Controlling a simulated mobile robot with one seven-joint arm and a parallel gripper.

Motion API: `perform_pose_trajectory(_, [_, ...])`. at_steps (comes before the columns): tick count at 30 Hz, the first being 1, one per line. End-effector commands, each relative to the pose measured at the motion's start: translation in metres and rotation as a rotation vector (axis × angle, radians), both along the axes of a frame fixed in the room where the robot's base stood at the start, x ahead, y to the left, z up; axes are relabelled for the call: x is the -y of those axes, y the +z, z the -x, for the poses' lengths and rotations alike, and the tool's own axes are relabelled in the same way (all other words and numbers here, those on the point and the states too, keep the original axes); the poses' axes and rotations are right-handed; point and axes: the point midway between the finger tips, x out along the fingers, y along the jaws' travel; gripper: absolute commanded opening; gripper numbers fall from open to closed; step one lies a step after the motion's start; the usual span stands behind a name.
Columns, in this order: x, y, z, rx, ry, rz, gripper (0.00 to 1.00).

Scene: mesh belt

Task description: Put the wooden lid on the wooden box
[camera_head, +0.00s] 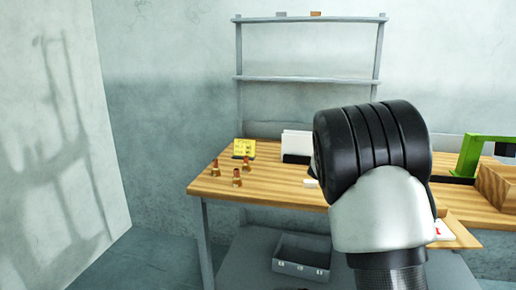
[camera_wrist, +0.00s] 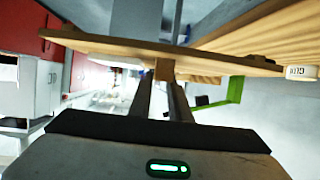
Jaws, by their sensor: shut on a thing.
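The wooden lid (camera_wrist: 110,45) is a thin flat board across the top of the wrist view, with a small square wooden knob (camera_wrist: 163,69) facing my gripper. My gripper (camera_wrist: 162,82) is shut on that knob. In the head view my arm hides the gripper and most of the lid; a wooden corner that looks like the lid (camera_head: 462,236) shows to the right of the arm, by the table's front edge. The wooden box (camera_head: 497,187) stands on the table at the far right, cut by the picture edge. The lid appears apart from the box.
The wooden table (camera_head: 262,181) bears several small brown pieces (camera_head: 237,177), a yellow sign (camera_head: 244,147) and a white block (camera_head: 297,143) on the left. A green frame (camera_head: 470,155) stands behind the box. A grey bin (camera_head: 302,257) sits below. A shelf (camera_head: 305,79) rises behind.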

Motion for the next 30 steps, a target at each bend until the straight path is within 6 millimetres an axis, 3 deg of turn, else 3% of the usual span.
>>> perform_pose_trajectory(8, [-0.057, -0.029, 0.009, -0.004, 0.176, -0.001, 0.0])
perform_pose_trajectory(18, [-0.161, -0.083, 0.023, -0.004, 0.502, 0.0, 0.0])
perform_pose_trajectory(24, [-0.205, -0.105, 0.029, -0.003, 0.636, -0.001, 0.0])
perform_pose_trajectory(30, [-0.231, -0.119, 0.032, -0.001, 0.718, 0.001, 0.0])
